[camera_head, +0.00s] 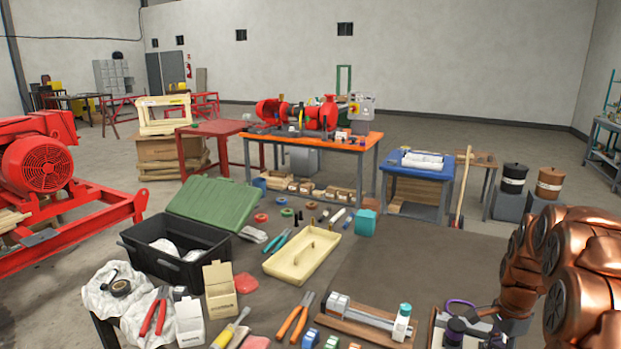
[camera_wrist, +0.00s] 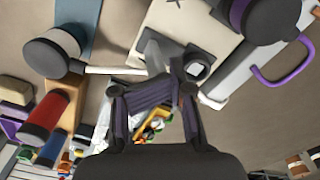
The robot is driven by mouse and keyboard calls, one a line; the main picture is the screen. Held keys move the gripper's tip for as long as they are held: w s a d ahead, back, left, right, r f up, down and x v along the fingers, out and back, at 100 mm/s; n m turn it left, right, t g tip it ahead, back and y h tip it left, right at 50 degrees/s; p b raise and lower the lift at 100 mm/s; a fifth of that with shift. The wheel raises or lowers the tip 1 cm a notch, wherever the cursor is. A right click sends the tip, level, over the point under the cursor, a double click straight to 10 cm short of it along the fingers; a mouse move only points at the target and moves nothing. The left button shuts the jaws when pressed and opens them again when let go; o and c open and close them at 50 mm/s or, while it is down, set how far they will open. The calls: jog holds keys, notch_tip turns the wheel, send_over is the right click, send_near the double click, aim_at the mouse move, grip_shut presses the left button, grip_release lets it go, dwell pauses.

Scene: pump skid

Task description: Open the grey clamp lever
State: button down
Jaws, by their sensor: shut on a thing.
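My gripper (camera_wrist: 153,88) is in the middle of the wrist view, its dark fingers closed around part of a grey piece that looks like the grey clamp lever (camera_wrist: 154,54). The held part is mostly hidden between the fingers, so the exact grip is unclear. The lever's visible end lies against a pale block (camera_wrist: 197,28). A grey plate with a purple handle (camera_wrist: 268,76) is to its right. In the head view my dark gripper (camera_head: 512,323) is low at the right, beside the purple handle (camera_head: 461,303); the lever itself is hard to make out there.
A dark purple knob (camera_wrist: 268,14) and a black-headed part with a pale rod (camera_wrist: 48,54) stand close to my gripper. A wooden fixture with a teal-capped post (camera_head: 404,322) is to the left. A cream tray (camera_head: 301,256) is farther back.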

jog(key=shift+s+a+f, duration=0.2)
jog(key=shift+s+a, duration=0.1)
jog(key=shift+s, duration=0.35)
jog(key=shift+s+a+b, duration=0.2)
jog(key=shift+s+b, duration=0.2)
jog(key=shift+s, duration=0.05)
jog(key=shift+r, duration=0.1)
jog(key=shift+w+d+r+p, duration=0.1)
jog(key=shift+w+r+p, duration=0.1)
jog(key=shift+r, duration=1.2)
jog(key=shift+w+d+r+p, duration=0.1)
jog(key=shift+w+r+p, duration=0.1)
jog(key=shift+r, duration=1.45)
